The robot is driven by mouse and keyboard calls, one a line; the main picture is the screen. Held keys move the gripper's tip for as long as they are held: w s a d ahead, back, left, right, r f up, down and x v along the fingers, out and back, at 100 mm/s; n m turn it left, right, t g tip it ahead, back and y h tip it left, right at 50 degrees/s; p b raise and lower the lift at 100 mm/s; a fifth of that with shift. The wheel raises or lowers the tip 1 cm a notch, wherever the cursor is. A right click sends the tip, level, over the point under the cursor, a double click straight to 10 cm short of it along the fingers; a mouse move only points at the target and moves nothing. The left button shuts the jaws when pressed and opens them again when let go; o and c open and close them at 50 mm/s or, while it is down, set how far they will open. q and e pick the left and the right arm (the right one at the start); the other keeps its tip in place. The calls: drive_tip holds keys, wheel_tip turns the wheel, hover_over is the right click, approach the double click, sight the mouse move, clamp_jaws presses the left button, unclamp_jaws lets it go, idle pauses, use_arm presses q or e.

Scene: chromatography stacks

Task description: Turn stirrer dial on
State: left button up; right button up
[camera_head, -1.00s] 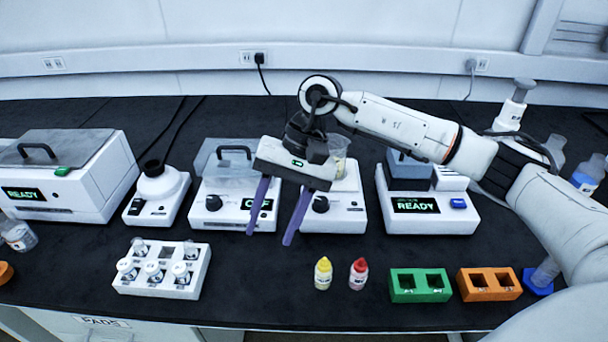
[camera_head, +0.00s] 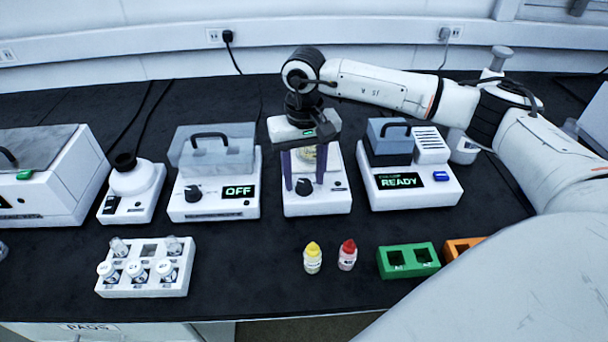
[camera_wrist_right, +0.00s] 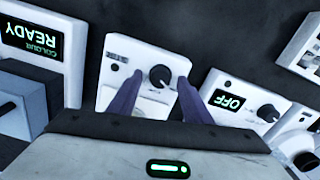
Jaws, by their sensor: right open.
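The stirrer (camera_head: 325,203) is a white box in the middle of the bench with a black round dial (camera_head: 303,187) on its front. A clear vessel with yellowish contents (camera_head: 308,155) stands on it, partly hidden by my gripper. My right gripper (camera_head: 304,184) is open above the stirrer, its two purple fingers pointing down, one to each side of the dial. In the right wrist view the dial (camera_wrist_right: 160,76) shows between and slightly beyond the fingertips. I cannot tell whether the fingers touch it. My left gripper is not in view.
Left of the stirrer is a lidded unit (camera_head: 240,208) reading OFF, with its own dial. Right of it is a unit (camera_head: 435,196) reading READY. In front stand yellow (camera_head: 313,260) and red (camera_head: 347,257) bottles, a green block (camera_head: 409,262) and a white vial rack (camera_head: 143,286).

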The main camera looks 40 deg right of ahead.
drive_tip(key=shift+f, duration=0.3)
drive_tip(key=c, duration=1.1)
drive_tip(key=shift+o, duration=0.2)
